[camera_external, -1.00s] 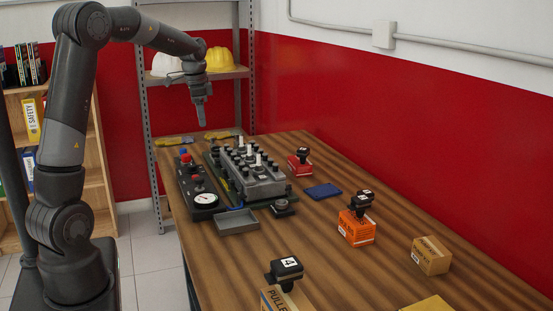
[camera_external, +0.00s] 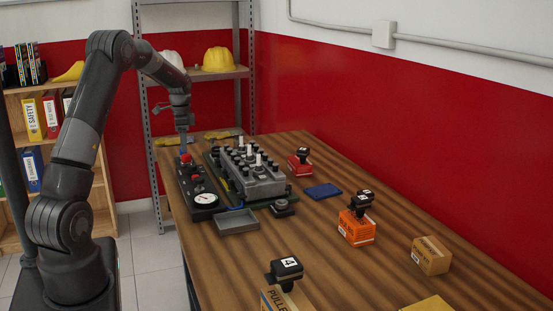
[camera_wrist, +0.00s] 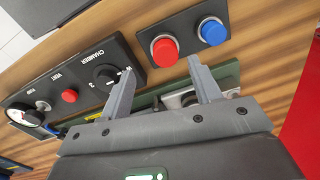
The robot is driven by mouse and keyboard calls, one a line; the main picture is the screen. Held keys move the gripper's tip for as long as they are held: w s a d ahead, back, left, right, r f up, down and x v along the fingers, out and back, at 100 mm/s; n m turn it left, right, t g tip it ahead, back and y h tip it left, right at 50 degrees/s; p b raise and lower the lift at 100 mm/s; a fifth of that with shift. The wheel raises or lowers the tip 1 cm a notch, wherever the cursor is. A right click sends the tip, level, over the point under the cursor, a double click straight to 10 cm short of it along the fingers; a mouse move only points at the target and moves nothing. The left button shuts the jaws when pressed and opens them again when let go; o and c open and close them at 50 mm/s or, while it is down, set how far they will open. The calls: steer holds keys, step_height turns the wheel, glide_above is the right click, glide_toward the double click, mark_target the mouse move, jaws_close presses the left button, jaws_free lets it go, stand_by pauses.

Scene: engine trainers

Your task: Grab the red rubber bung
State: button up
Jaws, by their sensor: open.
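The red rubber bung (camera_wrist: 165,48) looks like a round red knob in a metal ring on a small dark block, beside a similar blue one (camera_wrist: 212,31). In the external view the red bung (camera_external: 186,159) is at the far end of the black panel. My gripper (camera_wrist: 160,68) is open and empty. In the wrist view the bung shows just beyond the gap between the two fingertips, apart from both. In the external view my gripper (camera_external: 184,148) points down over the bung and partly hides that area.
The black control panel (camera_wrist: 30,95) has dials and a smaller red button (camera_wrist: 69,95). A grey engine block (camera_external: 255,180) stands close to the right. A grey tray (camera_external: 237,222), boxes and a blue pad (camera_external: 323,191) lie nearer the camera. Shelves stand behind.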

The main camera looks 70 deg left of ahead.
mark_target(186, 155)
steer(key=f, duration=0.5)
steer(key=shift+w+a, duration=0.2)
steer(key=shift+a, duration=0.15)
steer(key=c, duration=1.1)
